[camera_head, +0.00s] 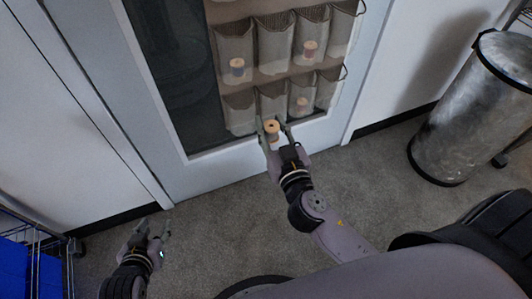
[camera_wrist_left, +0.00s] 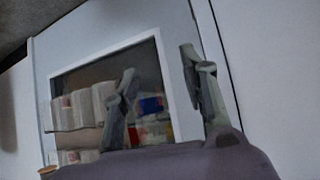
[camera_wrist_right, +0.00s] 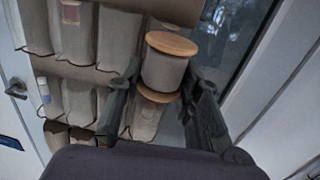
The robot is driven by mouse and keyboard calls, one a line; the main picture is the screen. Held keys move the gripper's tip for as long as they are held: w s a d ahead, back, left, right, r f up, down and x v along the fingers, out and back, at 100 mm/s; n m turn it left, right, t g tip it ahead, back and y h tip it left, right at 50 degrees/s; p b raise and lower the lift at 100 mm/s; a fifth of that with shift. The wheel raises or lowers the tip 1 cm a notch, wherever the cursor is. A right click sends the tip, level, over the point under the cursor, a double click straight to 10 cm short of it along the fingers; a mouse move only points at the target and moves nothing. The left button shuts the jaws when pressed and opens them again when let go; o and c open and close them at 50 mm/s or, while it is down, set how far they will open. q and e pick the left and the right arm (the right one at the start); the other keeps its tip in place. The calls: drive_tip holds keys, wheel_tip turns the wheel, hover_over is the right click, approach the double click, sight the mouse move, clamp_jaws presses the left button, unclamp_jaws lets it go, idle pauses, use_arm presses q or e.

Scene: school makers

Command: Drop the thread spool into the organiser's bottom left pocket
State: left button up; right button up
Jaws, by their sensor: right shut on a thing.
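The thread spool (camera_head: 272,129), with wooden ends and a pale grey wound middle, is between the fingers of my right gripper (camera_head: 272,128). It shows large in the right wrist view (camera_wrist_right: 164,70), the fingers on either side. The hanging organiser (camera_head: 264,79) has rows of see-through pockets. My right gripper holds the spool in front of its lower edge, just below and right of the bottom left pocket (camera_head: 238,112). The gap between spool and organiser is hard to judge. My left gripper (camera_head: 151,232) is open and empty, low at the left.
Other spools sit in organiser pockets: one with blue (camera_head: 237,67), one at upper right (camera_head: 309,49) and one in the bottom row (camera_head: 301,104). The organiser hangs on a windowed door (camera_head: 180,178). A metal bin (camera_head: 470,110) stands right; a blue crate (camera_head: 25,265) is lower left.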

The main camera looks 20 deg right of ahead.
use_arm(q)
wheel_tip(320, 180, up, 5)
drive_tip(key=t+b, duration=0.1)
drive_tip(key=b, duration=0.2)
use_arm(e)
wheel_tip(320, 180, down, 5)
drive_tip(key=w, duration=0.2)
use_arm(q)
drive_tip(key=shift+s+a+f+g+p, duration=0.5)
drive_tip(key=shift+s+a+f+g, duration=0.9)
drive_tip(key=shift+s, duration=1.6)
use_arm(e)
drive_tip(key=w, duration=0.5)
drive_tip(key=w+b, duration=0.1)
drive_tip(key=w, duration=0.5)
drive_tip(key=w+a+b, duration=0.1)
drive_tip(key=w, duration=0.5)
drive_tip(key=shift+w+f, duration=0.2)
drive_tip(key=shift+w+a+b, duration=0.1)
drive_tip(key=shift+w+b, duration=0.35)
drive_tip(key=shift+w, duration=0.4)
use_arm(q)
drive_tip(key=w+d+r+t+h, duration=0.1)
drive_tip(key=w+d+r+t, duration=0.4)
drive_tip(key=w+r+t, duration=0.3)
drive_tip(key=shift+w+r+h, duration=0.4)
drive_tip(key=shift+w+r, duration=0.25)
drive_tip(key=shift+r, duration=1)
use_arm(e)
drive_tip(key=shift+w, duration=0.5)
